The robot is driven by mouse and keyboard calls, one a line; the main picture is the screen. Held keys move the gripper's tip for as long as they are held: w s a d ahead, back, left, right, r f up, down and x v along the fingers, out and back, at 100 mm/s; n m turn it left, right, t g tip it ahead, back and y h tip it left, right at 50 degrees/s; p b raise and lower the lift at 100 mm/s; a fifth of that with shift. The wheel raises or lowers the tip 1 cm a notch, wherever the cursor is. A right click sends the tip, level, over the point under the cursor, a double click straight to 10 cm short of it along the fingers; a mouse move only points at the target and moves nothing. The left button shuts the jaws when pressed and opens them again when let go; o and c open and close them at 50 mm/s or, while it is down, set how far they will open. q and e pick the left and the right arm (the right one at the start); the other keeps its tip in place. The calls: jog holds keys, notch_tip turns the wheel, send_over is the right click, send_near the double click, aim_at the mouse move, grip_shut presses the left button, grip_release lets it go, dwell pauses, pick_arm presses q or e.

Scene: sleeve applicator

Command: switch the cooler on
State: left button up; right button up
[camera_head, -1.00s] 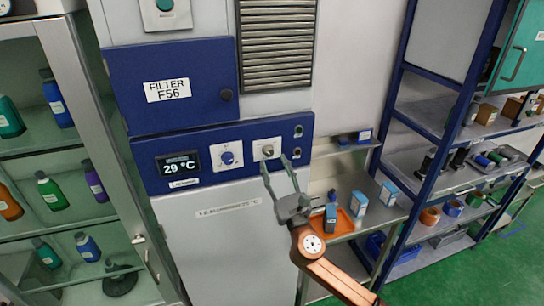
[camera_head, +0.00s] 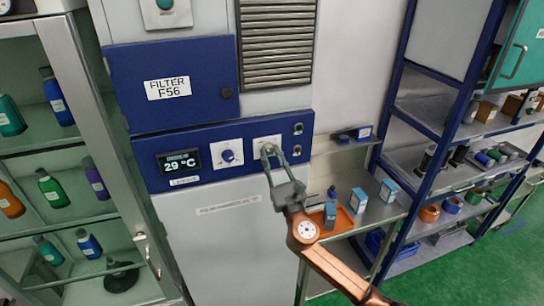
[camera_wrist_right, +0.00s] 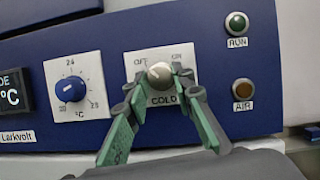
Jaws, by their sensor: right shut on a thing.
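The cooler's blue control panel (camera_head: 165,148) shows a dark display (camera_head: 179,162) reading 29 °C. Its grey selector knob (camera_wrist_right: 160,75) sits on a white plate marked OFF at the upper left and COLD below; the exact setting is hard to read. My right gripper (camera_head: 272,154) reaches up to this plate. In the right wrist view its green-padded fingers (camera_wrist_right: 158,84) are shut on the knob, one on each side. The blue temperature dial (camera_wrist_right: 71,91) is to the left, untouched. The left gripper is not in view.
A dark green RUN lamp (camera_wrist_right: 237,23) and an amber AIR lamp (camera_wrist_right: 243,89) are right of the knob. A steel table (camera_head: 385,222) with an orange tray (camera_head: 345,220) and small boxes stands below right. A glass-fronted cabinet (camera_head: 85,60) with bottles stands left.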

grip_shut()
jog(key=shift+m, duration=0.5)
jog(key=m+h, duration=0.2)
jog(key=m, duration=0.1)
jog(key=m+h, duration=0.1)
jog(key=m, duration=0.1)
jog(key=shift+s+a+t, duration=0.1)
jog(key=shift+a+t, duration=0.15)
jog(key=shift+t, duration=0.15)
jog(key=m+h, duration=0.1)
jog(key=m, duration=0.2)
jog(key=m+h, duration=0.2)
jog(key=m, duration=0.1)
jog(key=shift+a+r+m, duration=0.1)
jog(key=shift+a+m, duration=0.05)
jog(key=shift+m, duration=0.15)
jog(key=m+h, duration=0.1)
jog(key=m, duration=0.1)
jog(key=m+g+h+p, duration=0.1)
jog(key=m, duration=0.2)
jog(key=shift+a+r+m+g+h, duration=0.1)
jog(key=shift+r+m+g+h, duration=0.1)
jog(key=shift+m+g+h, duration=0.15)
jog(key=m+p, duration=0.1)
jog(key=m, duration=0.1)
jog(key=m+g+p, duration=0.1)
jog(key=m, duration=0.1)
jog(key=shift+r+m+g+h, duration=0.1)
jog(key=shift+m+g+h, duration=0.15)
jog(key=shift+m, duration=0.1)
